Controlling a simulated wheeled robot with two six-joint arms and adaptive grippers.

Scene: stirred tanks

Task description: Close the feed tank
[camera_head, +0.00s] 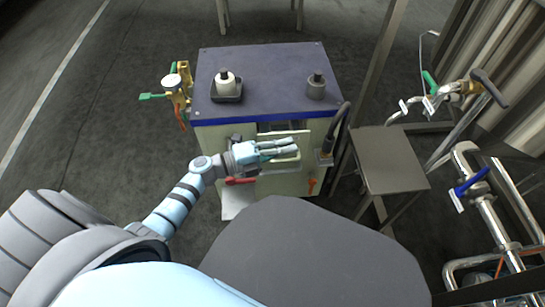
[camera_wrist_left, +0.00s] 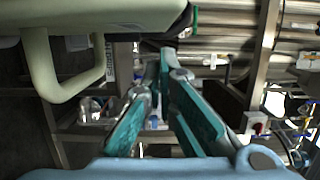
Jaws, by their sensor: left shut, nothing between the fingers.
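The feed tank looks to be the cream box (camera_head: 205,150) with a dark purple-grey top (camera_head: 270,85) edged in blue, at the centre of the head view. A dark gap shows under the front edge of the top. A cream handle (camera_wrist_left: 75,85) hangs from a cream panel (camera_wrist_left: 110,15) at the upper left of the left wrist view. My left gripper (camera_head: 294,147) is shut and empty, in front of the box's front face. Its teal fingers (camera_wrist_left: 163,60) point past the handle, beside it; I cannot tell whether they touch. My right gripper is not in view.
A black-based fitting (camera_head: 226,86) and a grey cap (camera_head: 316,87) sit on the top. Brass valves (camera_head: 176,85) stand at its left. A grey side table (camera_head: 390,160) is at the right, with a blue-handled valve (camera_head: 472,182) and pipes beyond. Floor is clear at left.

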